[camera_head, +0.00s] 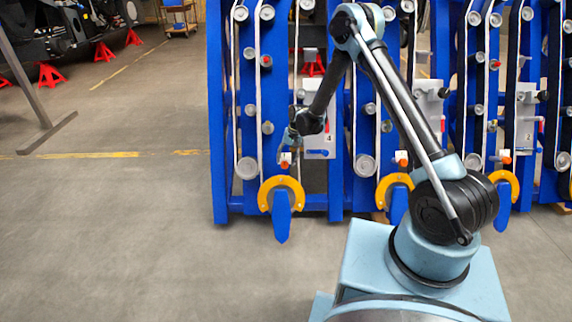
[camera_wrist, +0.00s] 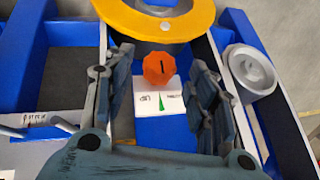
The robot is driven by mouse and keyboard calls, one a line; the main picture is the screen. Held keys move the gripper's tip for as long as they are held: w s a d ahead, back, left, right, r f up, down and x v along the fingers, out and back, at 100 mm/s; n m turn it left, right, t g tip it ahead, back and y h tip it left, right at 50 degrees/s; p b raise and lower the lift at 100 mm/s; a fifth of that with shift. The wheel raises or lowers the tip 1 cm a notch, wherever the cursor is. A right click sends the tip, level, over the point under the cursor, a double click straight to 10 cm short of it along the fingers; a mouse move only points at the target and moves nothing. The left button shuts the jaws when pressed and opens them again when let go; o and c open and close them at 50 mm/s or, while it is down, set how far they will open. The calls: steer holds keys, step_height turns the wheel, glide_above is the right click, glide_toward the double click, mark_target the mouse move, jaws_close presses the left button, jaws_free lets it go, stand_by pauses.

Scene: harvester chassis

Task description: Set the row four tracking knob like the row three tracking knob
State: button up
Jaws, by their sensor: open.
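An orange faceted tracking knob (camera_wrist: 158,67) with a short dark line on its face shows in the wrist view, above a white scale plate (camera_wrist: 160,100) with a green pointer mark. My gripper (camera_wrist: 161,62) is open, one finger on each side of this knob, apart from it. In the head view my gripper (camera_head: 288,150) is at the leftmost row, beside a small orange knob (camera_head: 285,163). Two more orange knobs show to the right, one in the middle row (camera_head: 402,158) and one further right (camera_head: 506,158). Their settings are too small to read, and I cannot tell which is row three or four.
Blue row frames (camera_head: 218,120) stand side by side with belts and grey rollers. A yellow ring (camera_head: 281,181) lies just below the left knob; it also shows in the wrist view (camera_wrist: 185,22). A grey roller (camera_wrist: 250,72) is right of my fingers.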

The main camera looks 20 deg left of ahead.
mark_target(285, 165)
steer(key=shift+x, duration=1.5)
steer(key=shift+c, duration=0.2)
steer(key=c, duration=1)
